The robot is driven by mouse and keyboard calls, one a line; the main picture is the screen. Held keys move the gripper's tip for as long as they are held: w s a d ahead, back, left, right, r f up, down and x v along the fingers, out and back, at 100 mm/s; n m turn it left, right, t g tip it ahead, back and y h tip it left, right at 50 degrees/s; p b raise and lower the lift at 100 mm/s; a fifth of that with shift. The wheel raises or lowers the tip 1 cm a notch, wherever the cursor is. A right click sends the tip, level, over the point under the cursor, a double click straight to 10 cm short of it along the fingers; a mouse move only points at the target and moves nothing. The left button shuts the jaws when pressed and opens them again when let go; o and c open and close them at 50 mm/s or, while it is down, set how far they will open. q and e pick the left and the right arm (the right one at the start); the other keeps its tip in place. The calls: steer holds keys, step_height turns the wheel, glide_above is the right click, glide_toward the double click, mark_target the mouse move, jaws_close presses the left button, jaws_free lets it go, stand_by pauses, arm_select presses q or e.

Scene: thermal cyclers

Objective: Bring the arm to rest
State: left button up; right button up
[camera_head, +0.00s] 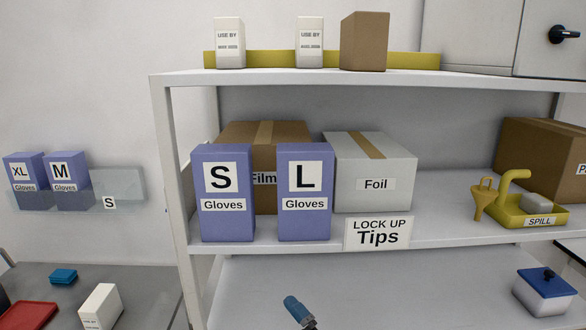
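Neither of my grippers can be made out in the head view, and no arm of mine is clearly visible. A small blue and dark object (299,311) is cut off by the bottom edge, in front of the lower shelf; I cannot tell what it is.
A white shelf unit (450,233) holds purple S gloves (227,220) and L gloves (305,222) boxes, a Foil box (375,199) and a yellow spill tray (515,217). A blue-lidded container (544,291) stands lower right. A grey table (140,285) with a red tray (28,315) is lower left.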

steer(key=s+d+f+m+g+h, duration=0.1)
steer(key=s+d+f+m+h, duration=0.35)
steer(key=d+f+m, duration=0.35)
steer(key=s+d+f+m+h, duration=0.4)
steer(key=d+f+h, duration=0.1)
steer(key=f, duration=0.5)
steer(key=s+d+f+m+g+h, duration=0.4)
steer(key=s+d+f+m, duration=0.2)
steer(key=s+d+f, duration=0.4)
steer(key=s, duration=0.4)
steer(key=shift+d+f, duration=0.2)
steer(key=shift+f, duration=0.1)
